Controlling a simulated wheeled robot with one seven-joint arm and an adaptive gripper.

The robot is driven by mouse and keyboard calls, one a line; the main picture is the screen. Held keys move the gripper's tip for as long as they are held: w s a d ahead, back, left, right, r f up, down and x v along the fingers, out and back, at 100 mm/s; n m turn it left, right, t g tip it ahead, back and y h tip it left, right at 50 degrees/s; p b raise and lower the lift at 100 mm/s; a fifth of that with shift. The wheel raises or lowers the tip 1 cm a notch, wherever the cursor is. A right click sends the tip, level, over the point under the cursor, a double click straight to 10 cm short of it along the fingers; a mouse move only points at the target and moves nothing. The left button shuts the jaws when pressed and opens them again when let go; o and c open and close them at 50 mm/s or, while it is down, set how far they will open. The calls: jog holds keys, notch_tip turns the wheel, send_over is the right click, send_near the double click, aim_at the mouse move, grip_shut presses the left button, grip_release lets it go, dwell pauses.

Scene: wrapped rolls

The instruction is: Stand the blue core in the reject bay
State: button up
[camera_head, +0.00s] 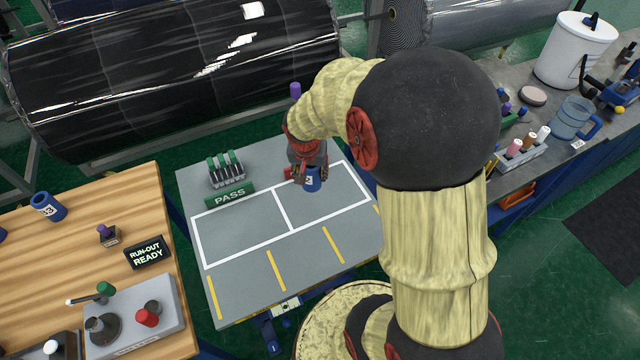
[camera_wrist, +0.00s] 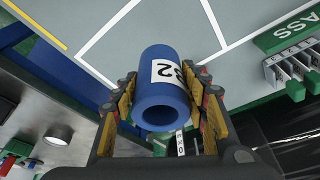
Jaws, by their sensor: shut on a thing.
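The blue core (camera_head: 312,182) is a short hollow tube with a white number label. My gripper (camera_head: 310,172) is shut on it, over the upper part of the right white-outlined bay (camera_head: 330,208) on the grey table. In the wrist view the blue core (camera_wrist: 163,85) sits between both fingers of my gripper (camera_wrist: 163,100), its open end facing the camera. I cannot tell whether its far end touches the table. A red piece (camera_head: 289,173) by the right bay is mostly hidden behind my gripper, so any wording on it is unreadable.
The left bay (camera_head: 240,235) is empty, with a green PASS sign (camera_head: 230,195) and a rack of green-topped items (camera_head: 226,168) behind it. Another blue core (camera_head: 48,206) is on the wooden table at left.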

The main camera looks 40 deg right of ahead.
aim_at(319, 176)
jog(key=d+f, duration=0.2)
jog(key=f, duration=0.1)
jog(key=d+f, duration=0.1)
jog(key=shift+w+d+f+b, duration=0.15)
jog(key=shift+w+f+b, duration=0.05)
jog(key=shift+w+b, duration=0.1)
jog(key=shift+s+b+x, duration=0.15)
jog(key=shift+b+x, duration=0.15)
jog(key=shift+x, duration=0.6)
jog(key=shift+s+b+x, duration=0.2)
jog(key=shift+b+x, duration=0.05)
jog(key=shift+x, duration=0.7)
jog(key=shift+f, duration=0.2)
jog(key=o, duration=1.3)
jog(key=shift+c, duration=0.2)
